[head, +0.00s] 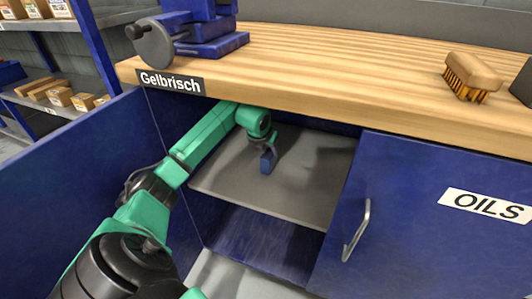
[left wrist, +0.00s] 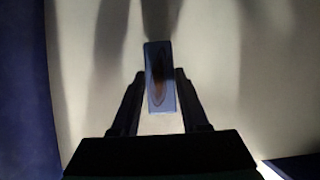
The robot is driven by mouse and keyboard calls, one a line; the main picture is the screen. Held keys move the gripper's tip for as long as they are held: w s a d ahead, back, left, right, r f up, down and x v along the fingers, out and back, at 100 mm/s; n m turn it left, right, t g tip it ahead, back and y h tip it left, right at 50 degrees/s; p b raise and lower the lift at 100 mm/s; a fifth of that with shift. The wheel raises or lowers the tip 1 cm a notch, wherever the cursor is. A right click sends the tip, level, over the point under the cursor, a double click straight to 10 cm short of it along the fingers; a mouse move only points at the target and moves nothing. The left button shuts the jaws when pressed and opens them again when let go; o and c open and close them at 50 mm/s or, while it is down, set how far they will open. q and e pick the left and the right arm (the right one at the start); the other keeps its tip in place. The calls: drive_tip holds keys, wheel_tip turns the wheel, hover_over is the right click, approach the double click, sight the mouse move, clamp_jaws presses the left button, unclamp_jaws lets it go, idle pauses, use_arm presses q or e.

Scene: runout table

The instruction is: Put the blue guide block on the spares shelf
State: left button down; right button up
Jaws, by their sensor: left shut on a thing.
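The blue guide block (head: 267,162) is held by my left gripper (head: 268,150), inside the open cupboard under the workbench. It hangs over the grey shelf (head: 300,190) there; I cannot tell whether it touches the shelf. In the left wrist view the block (left wrist: 160,75) is a small bluish bar with a dark oval mark, gripped between the two dark fingers of my left gripper (left wrist: 160,100). The pale shelf surface (left wrist: 220,60) lies beyond it. My right gripper is not in view. No label reading spares shows.
The wooden benchtop (head: 330,60) overhangs the cupboard. A blue vise (head: 195,35) and a brush (head: 470,75) stand on it. A closed blue door labelled OILS (head: 410,220) with a handle (head: 355,235) bounds the right side. An open blue door (head: 80,180) stands left.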

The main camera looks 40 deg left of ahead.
use_arm(q)
drive_tip(key=shift+w+f, duration=0.1)
drive_tip(key=shift+f, duration=0.25)
drive_tip(key=shift+r, duration=0.1)
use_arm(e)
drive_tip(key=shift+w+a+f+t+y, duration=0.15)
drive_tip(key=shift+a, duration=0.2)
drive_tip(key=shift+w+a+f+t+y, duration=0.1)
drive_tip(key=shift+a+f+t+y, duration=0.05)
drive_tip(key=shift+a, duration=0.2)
use_arm(q)
drive_tip(key=c, duration=0.8)
unclamp_jaws()
drive_tip(key=shift+c, duration=0.2)
drive_tip(key=o, duration=0.4)
drive_tip(key=shift+o, duration=0.2)
